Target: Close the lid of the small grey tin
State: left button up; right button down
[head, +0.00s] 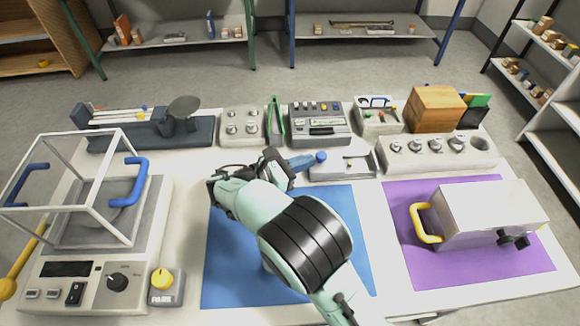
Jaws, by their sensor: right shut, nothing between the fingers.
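A low, small grey box (357,166), which looks like the small grey tin, stands behind the blue mat, right of my right gripper. Its top shows a pale surface with a small item on it; I cannot tell how its lid stands. A blue bar ending in a round blue knob (320,156) lies at its left end. My right gripper (276,160) is shut and empty, left of the bar. Whether it touches the bar is unclear. My right arm covers much of the blue mat (232,255). My left gripper is out of view.
A balance with a clear-sided frame (92,200) stands on the left. A grey case (485,215) with a yellow handle lies on the purple mat (405,262). A weight block (440,155), wooden box (435,108) and grey instrument (320,125) line the back.

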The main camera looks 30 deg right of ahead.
aim_at(342, 167)
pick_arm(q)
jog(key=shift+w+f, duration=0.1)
pick_arm(e)
jog(key=shift+d, duration=0.45)
jog(key=shift+s+d+r+p, duration=0.15)
jog(key=shift+s+d+p, duration=0.05)
jog(key=shift+d+p, duration=0.25)
jog(key=s+d+p, duration=0.1)
jog(key=d, duration=0.1)
jog(key=s+d+p, duration=0.1)
jog(key=d+p, duration=0.1)
jog(key=s+d+p, duration=0.1)
jog(key=d+p, duration=0.1)
jog(key=shift+s+d, duration=0.25)
jog(key=shift+s, duration=0.1)
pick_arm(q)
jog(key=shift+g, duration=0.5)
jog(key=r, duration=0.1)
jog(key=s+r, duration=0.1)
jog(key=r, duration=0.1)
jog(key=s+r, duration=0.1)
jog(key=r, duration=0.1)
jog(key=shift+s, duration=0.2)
pick_arm(e)
jog(key=shift+s+d+f, duration=0.15)
jog(key=shift+d+f, duration=0.05)
